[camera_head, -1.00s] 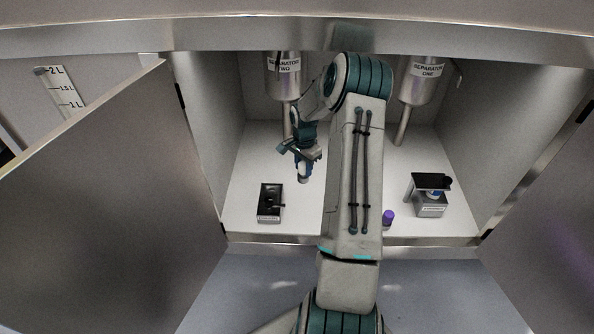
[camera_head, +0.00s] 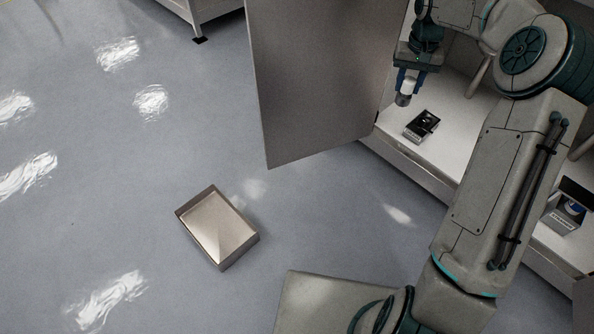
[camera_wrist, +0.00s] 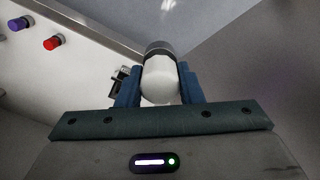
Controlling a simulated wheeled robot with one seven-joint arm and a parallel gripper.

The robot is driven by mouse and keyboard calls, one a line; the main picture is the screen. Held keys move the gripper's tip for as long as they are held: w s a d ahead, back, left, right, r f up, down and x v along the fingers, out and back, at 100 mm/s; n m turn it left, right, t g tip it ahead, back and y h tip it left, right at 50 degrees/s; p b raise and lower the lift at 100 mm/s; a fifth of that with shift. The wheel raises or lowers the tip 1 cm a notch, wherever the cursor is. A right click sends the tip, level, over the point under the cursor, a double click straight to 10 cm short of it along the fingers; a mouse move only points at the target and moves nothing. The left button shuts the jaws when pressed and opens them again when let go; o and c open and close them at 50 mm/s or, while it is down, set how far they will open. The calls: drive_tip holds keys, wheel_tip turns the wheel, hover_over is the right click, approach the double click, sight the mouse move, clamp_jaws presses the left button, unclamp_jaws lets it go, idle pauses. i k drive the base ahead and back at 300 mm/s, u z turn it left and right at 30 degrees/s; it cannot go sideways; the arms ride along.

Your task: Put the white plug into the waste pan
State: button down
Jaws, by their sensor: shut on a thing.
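My gripper (camera_wrist: 160,88) is shut on the white plug (camera_wrist: 160,80), a white cylinder with a dark band at its far end. The plug (camera_head: 405,92) also shows in the head view, held between the blue fingers of my gripper (camera_head: 407,80), above the cabinet shelf near the open door. A shallow open metal pan (camera_head: 215,230) lies on the floor at lower middle in the head view, apart from my gripper and to its lower left. It looks empty.
The open cabinet door (camera_head: 310,90) stands between the gripper and the open floor. On the shelf are a black box (camera_head: 421,125) and a device (camera_head: 565,212). The wrist view shows a purple cap (camera_wrist: 18,23) and a red cap (camera_wrist: 53,43). Floor around the pan is clear.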

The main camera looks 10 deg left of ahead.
sight(217, 225)
drive_tip(key=u, duration=0.5)
drive_tip(key=k, duration=1.2)
drive_tip(key=u, duration=1.35)
drive_tip(key=i, duration=1.35)
drive_tip(key=z, duration=0.75)
drive_tip(key=i, duration=0.5)
drive_tip(key=z, duration=0.4)
